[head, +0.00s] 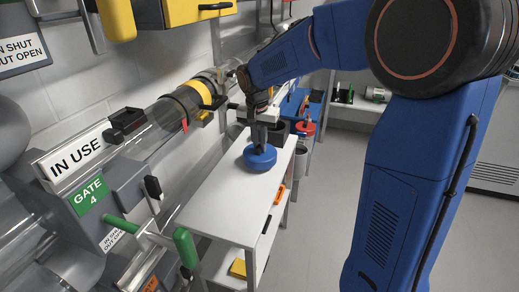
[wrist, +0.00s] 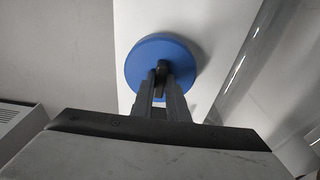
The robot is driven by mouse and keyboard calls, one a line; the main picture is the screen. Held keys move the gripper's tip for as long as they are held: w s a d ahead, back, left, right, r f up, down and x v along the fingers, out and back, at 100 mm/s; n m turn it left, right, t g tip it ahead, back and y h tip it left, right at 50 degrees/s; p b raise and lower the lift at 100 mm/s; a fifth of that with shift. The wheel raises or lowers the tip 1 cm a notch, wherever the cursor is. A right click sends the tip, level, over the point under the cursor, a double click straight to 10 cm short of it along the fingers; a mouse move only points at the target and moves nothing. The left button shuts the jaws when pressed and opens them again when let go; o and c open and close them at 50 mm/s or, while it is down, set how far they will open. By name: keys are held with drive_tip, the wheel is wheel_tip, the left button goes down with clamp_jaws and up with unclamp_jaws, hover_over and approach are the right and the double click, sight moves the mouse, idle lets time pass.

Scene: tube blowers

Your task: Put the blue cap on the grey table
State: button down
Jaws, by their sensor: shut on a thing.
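The blue cap (head: 260,160) is a round disc with a dark grip on top. It is at the far part of the pale grey table (head: 212,205), on its top or just above it; I cannot tell which. My gripper (head: 261,146) points down and is shut on the cap's dark grip. In the wrist view the cap (wrist: 138,62) lies beyond my fingers (wrist: 161,82), which hold the grip near its middle. A soft shadow falls on the table to the right of the cap.
A clear tube (head: 160,117) runs along the wall left of the table, with an "IN USE" sign (head: 76,153) and a green handle (head: 186,248) near its gate. Orange items (head: 279,195) lie below the tabletop. The near part of the tabletop is bare.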

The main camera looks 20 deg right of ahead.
sight(258, 149)
drive_tip(key=shift+f, duration=1.1)
drive_tip(key=c, duration=1.7)
unclamp_jaws()
drive_tip(key=shift+f, duration=0.1)
drive_tip(key=shift+c, duration=0.2)
drive_tip(key=r, duration=0.3)
drive_tip(key=s+r, duration=0.1)
drive_tip(key=r, duration=0.3)
drive_tip(key=a+r, duration=0.1)
drive_tip(key=r, duration=0.2)
drive_tip(key=shift+s+r, duration=0.15)
drive_tip(key=shift+r, duration=0.25)
drive_tip(key=s+d+r+n+t, duration=0.1)
drive_tip(key=s+d+n, duration=0.15)
drive_tip(key=s, duration=0.65)
drive_tip(key=s+d+n+t, duration=0.1)
drive_tip(key=s+d, duration=0.2)
drive_tip(key=s, duration=0.6)
drive_tip(key=s+d+f+n+t+y, duration=0.1)
drive_tip(key=s+f+n, duration=0.2)
drive_tip(key=s+f, duration=0.4)
drive_tip(key=s, duration=0.7)
drive_tip(key=shift+s+d+n, duration=0.2)
drive_tip(key=shift+n, duration=0.15)
